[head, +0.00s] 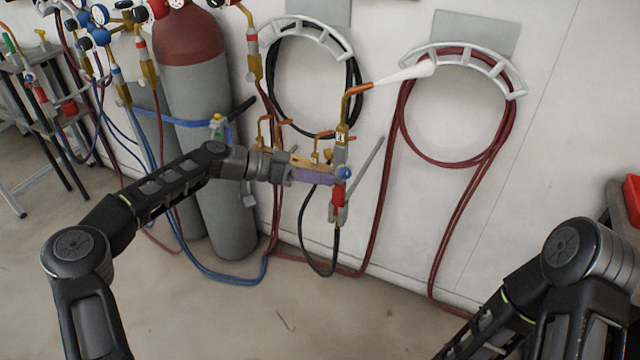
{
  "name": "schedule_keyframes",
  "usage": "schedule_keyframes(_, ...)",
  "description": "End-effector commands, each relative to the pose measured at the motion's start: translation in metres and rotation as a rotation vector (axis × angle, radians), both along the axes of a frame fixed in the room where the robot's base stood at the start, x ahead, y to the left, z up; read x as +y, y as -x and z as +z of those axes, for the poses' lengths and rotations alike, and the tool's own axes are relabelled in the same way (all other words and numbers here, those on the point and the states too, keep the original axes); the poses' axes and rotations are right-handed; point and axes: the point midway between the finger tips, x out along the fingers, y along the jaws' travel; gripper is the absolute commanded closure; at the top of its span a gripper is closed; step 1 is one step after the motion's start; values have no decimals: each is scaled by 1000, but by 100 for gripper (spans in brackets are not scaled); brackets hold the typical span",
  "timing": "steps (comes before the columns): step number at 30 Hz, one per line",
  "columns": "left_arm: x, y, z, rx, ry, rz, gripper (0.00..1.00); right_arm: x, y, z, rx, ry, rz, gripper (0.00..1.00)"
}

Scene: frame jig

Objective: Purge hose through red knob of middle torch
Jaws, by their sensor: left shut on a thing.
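An upright torch (342,142) with a brass body and a bent copper tip stands in a grey holder (339,213) before the wall. A white plume (405,75) streams from its tip to the upper right. A blue knob (344,173) shows on its right side, above a red section (338,194). My left gripper (328,173) reaches it from the left and is shut at the height of the blue knob. A black hose (335,250) loops below the torch. My right gripper is out of view.
A grey cylinder with a red top (190,45) stands left, behind my left arm. Dark red hose (402,115) and black hose (273,90) hang on wall racks. Several gauges and hoses crowd the upper left. The floor in front is clear.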

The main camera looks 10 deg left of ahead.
Motion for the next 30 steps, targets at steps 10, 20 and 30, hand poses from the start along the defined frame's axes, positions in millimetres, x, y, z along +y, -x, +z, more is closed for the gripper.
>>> schedule_keyframes(10,0,0,-1,-2,-2,0,61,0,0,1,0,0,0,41)
schedule_keyframes(20,1,0,0,-3,-3,0,55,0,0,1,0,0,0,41)
schedule_keyframes(30,36,9,10,-3,-4,3,55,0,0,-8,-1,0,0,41)
